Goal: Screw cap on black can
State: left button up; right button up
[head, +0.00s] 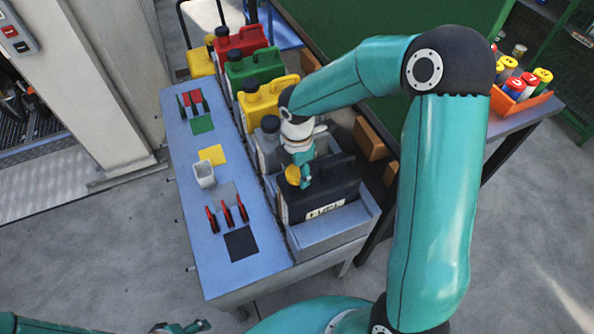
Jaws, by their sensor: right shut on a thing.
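The black can (325,192) stands upright in a grey-blue bin at the near end of the row, a white label on its near side. My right gripper (301,179) is over the can's left top corner. It is shut on a round yellow cap (292,174), which sits at the can's spout; the fingers hide part of it, and I cannot tell whether it is threaded on. My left gripper (183,327) is at the bottom edge, far from the can, mostly cut off; its opening cannot be made out.
Grey, yellow (267,102), green (253,66) and red (240,40) cans stand behind in the row. The blue bench (215,265) holds a white cup (204,174), red clips (228,215) and coloured squares. An orange tray (520,100) of bottles is at right.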

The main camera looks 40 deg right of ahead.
jog(key=m+b, duration=0.2)
jog(key=m, duration=0.1)
jog(key=shift+s+f+m, duration=0.2)
jog(key=shift+f+m, duration=0.1)
jog(key=shift+f, duration=0.05)
jog(key=m+b, duration=0.2)
jog(key=m, duration=0.2)
jog(key=shift+m, duration=0.4)
jog(key=o, duration=1.2)
jog(key=shift+r, duration=0.25)
jog(key=shift+r, duration=0.1)
notch_tip(320, 180, up, 8)
jog(key=p, duration=0.6)
